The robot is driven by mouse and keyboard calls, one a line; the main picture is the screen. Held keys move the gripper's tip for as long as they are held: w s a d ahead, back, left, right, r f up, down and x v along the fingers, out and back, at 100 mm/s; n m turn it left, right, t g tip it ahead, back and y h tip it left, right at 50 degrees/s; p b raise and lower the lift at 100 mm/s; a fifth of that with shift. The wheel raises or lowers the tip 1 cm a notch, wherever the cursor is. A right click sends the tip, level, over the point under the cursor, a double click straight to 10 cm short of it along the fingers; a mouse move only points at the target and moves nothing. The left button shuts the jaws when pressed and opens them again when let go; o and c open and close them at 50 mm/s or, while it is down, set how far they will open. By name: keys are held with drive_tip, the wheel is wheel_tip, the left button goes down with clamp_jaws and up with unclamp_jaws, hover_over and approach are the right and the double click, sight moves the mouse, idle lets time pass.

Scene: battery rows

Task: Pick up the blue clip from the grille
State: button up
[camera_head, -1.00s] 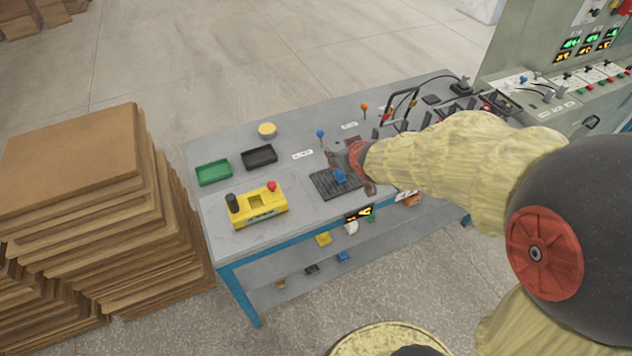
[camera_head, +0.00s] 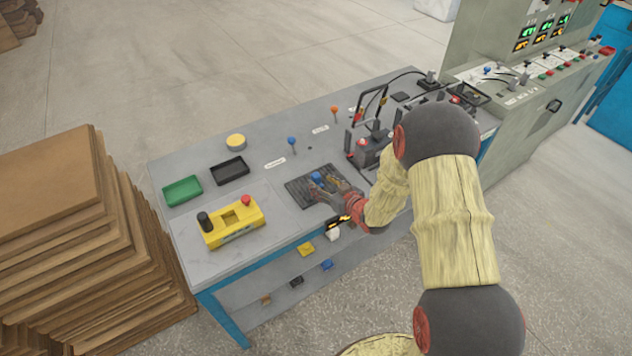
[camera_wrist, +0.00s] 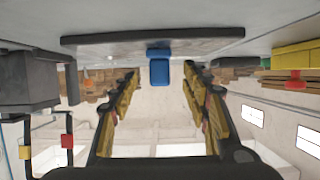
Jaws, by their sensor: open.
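The blue clip (camera_head: 317,178) stands on the dark grille (camera_head: 297,193) near the table's front edge. My gripper (camera_head: 322,188) is low over the grille, with its fingers reaching toward the clip. In the wrist view the blue clip (camera_wrist: 159,70) is centred between the tips of my open gripper (camera_wrist: 160,82), with a gap on each side. There the grille (camera_wrist: 100,40) shows as a dark slab at the top. The head view does not show clearly whether the fingers touch the clip.
A yellow control box (camera_head: 230,224), a green tray (camera_head: 182,191) and a black tray (camera_head: 230,169) lie left of the grille. A blue-knobbed lever (camera_head: 292,142) stands behind it. Black cabled equipment (camera_head: 368,150) is on the right. Cardboard stacks (camera_head: 80,230) stand left of the table.

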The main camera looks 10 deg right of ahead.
sight(318, 178)
drive_tip(key=x, duration=0.1)
drive_tip(key=b+x, duration=0.1)
drive_tip(key=x, duration=0.2)
drive_tip(key=shift+w+r, duration=0.2)
drive_tip(key=shift+w, duration=0.3)
drive_tip(key=shift+c, duration=0.8)
clamp_jaws()
